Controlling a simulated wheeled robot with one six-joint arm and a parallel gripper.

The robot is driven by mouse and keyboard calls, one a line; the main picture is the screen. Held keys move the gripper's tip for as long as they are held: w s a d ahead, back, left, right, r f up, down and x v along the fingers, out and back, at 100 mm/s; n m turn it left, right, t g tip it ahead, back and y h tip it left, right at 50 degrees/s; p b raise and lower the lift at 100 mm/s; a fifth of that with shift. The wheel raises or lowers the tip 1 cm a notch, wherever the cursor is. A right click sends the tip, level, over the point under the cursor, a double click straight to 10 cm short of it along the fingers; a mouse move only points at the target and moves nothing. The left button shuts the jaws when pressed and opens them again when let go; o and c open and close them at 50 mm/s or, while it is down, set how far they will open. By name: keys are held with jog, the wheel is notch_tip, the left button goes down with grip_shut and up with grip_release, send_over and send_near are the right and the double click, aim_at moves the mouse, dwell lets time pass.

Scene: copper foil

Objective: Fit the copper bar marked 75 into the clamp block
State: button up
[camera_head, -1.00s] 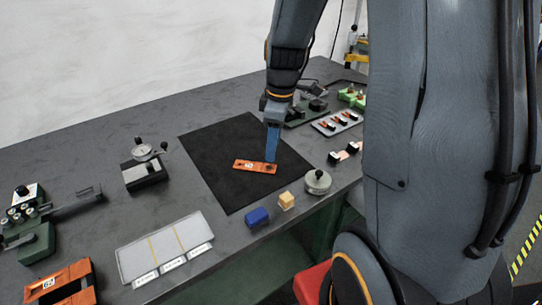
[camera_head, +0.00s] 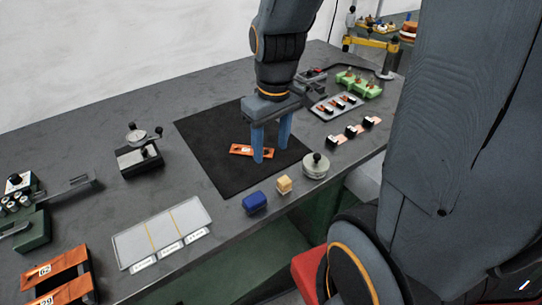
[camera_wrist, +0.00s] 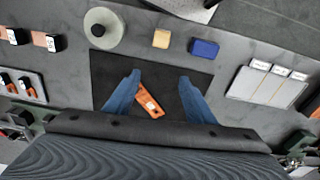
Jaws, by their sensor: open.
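An orange copper bar (camera_head: 240,149) with a white label lies flat on the black mat; its number is too small to read. It also shows in the wrist view (camera_wrist: 149,103), between the blue fingers and closer to the left one. My gripper (camera_head: 271,155) is open and empty over the mat, at the bar's right end in the head view. It also shows in the wrist view (camera_wrist: 159,80). I cannot tell for sure which fixture is the clamp block; a dark block with a dial (camera_head: 139,157) stands left of the mat.
A blue block (camera_head: 255,202), a tan block (camera_head: 284,185) and a round knobbed weight (camera_head: 315,166) line the mat's front. A pale sectioned tray (camera_head: 160,233) lies front left, beside labelled orange bars (camera_head: 62,270). A green fixture (camera_head: 358,84) stands back right. The mat's left part is clear.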

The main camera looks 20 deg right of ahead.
jog(key=shift+s+a+f+m, duration=0.25)
jog(key=shift+s+m, duration=0.25)
jog(key=shift+s, duration=0.05)
jog(key=shift+s+a+f+m, duration=0.2)
jog(key=shift+s+f+m, duration=0.05)
jog(key=shift+s+m, duration=0.3)
jog(key=shift+s+a+f+m, duration=0.25)
jog(key=shift+s+m, duration=0.2)
jog(key=shift+s, duration=0.1)
